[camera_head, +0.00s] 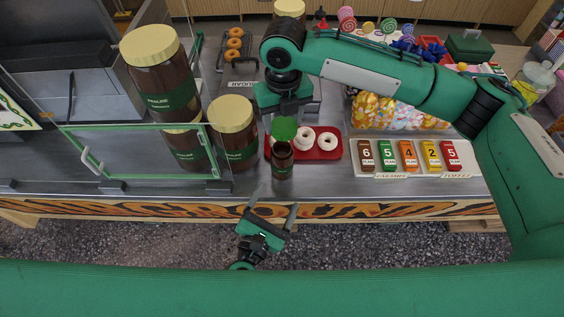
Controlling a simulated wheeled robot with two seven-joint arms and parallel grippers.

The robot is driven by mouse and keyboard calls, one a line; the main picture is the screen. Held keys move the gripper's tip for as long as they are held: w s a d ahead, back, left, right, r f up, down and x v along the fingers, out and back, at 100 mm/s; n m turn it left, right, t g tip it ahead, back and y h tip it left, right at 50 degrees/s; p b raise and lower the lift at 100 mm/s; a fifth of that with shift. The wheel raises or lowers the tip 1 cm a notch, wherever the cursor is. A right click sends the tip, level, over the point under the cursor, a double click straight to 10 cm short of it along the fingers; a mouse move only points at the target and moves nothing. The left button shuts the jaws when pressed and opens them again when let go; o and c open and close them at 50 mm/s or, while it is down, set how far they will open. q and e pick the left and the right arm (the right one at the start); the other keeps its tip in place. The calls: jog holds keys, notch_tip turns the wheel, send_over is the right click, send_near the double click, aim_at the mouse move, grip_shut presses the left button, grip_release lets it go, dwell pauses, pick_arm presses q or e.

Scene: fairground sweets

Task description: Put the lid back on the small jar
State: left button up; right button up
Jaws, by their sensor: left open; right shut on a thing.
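The small jar (282,164), brown with a dark label, stands upright on the metal counter near its front edge. Its mouth looks uncovered. My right gripper (284,116) points down and is shut on the round green lid (284,130). The lid shows just above the jar's mouth in the picture; a small gap seems to lie between them, but the exact height is hard to tell. My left gripper (273,202) is open and empty, in front of the counter edge and below the jar in the picture.
A red tray (325,156) with white doughnuts lies right behind the jar. Large jars with cream lids (236,148) stand to the left, by a green-framed glass door (150,152). A rack of numbered cards (408,172) lies to the right. Bare counter lies between jar and cards.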

jog(key=shift+a+n, duration=0.2)
jog(key=shift+n, duration=0.2)
pick_arm(q)
jog(key=n+y, duration=0.1)
jog(key=n, duration=0.1)
jog(key=a+n+y, duration=0.1)
jog(key=n, duration=0.1)
jog(key=f+n+y, duration=0.1)
jog(key=n, duration=0.1)
jog(key=shift+a+n+t, duration=0.15)
jog(key=shift+n+t, duration=0.25)
jog(key=x, duration=1.2)
jog(key=shift+c, duration=0.4)
jog(key=c, duration=1.4)
pick_arm(e)
send_over(281, 147)
jog(key=shift+w+f, duration=0.1)
jog(key=shift+f, duration=2.35)
jog(key=shift+f, duration=0.9)
